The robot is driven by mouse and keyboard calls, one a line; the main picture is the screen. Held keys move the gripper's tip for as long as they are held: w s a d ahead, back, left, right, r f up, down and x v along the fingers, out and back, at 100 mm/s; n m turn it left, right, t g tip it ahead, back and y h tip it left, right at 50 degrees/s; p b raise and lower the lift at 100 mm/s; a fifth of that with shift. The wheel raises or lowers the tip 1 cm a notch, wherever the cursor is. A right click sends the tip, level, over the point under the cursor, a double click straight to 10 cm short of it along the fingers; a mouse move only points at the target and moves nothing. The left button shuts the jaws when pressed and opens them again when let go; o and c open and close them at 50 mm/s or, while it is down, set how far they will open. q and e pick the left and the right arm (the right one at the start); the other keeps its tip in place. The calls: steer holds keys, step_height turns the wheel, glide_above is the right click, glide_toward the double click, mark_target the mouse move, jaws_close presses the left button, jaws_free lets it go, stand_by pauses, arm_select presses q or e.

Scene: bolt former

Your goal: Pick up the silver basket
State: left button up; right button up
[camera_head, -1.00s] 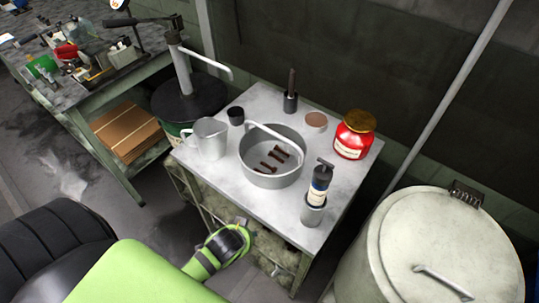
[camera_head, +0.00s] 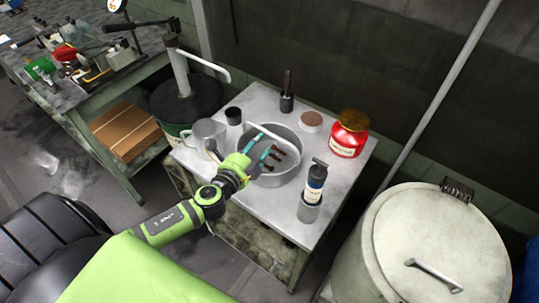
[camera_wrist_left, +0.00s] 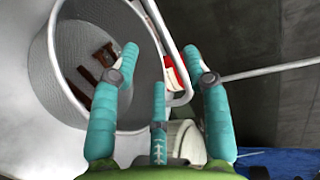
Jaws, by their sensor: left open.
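The silver basket (camera_head: 283,179) is a round metal pan with a raised arched handle (camera_head: 286,140). It stands on the small white-topped table, with several dark bolts (camera_head: 275,157) inside. My left gripper (camera_head: 266,143) is over the basket's left side, its teal fingers open around the handle's near part. In the left wrist view the basket (camera_wrist_left: 62,100) fills the upper left. The handle (camera_wrist_left: 158,28) passes between the spread fingertips (camera_wrist_left: 163,60) without a visible grip. My right gripper is in neither view.
A metal pitcher (camera_head: 206,131) stands close left of the basket, partly behind my gripper. A large lidded bin (camera_head: 430,240) is at the right.

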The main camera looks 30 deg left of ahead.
mark_target(269, 132)
arm_select(q)
steer(key=w, duration=0.2)
steer(key=w+p, duration=0.1)
steer(key=w, duration=0.1)
steer(key=w+f, duration=0.1)
steer(key=w, duration=0.1)
steer(key=shift+w+d+p, duration=0.15)
steer(key=shift+w+p, duration=0.2)
steer(key=shift+w, duration=0.05)
jaws_close()
steer(key=shift+r, duration=0.15)
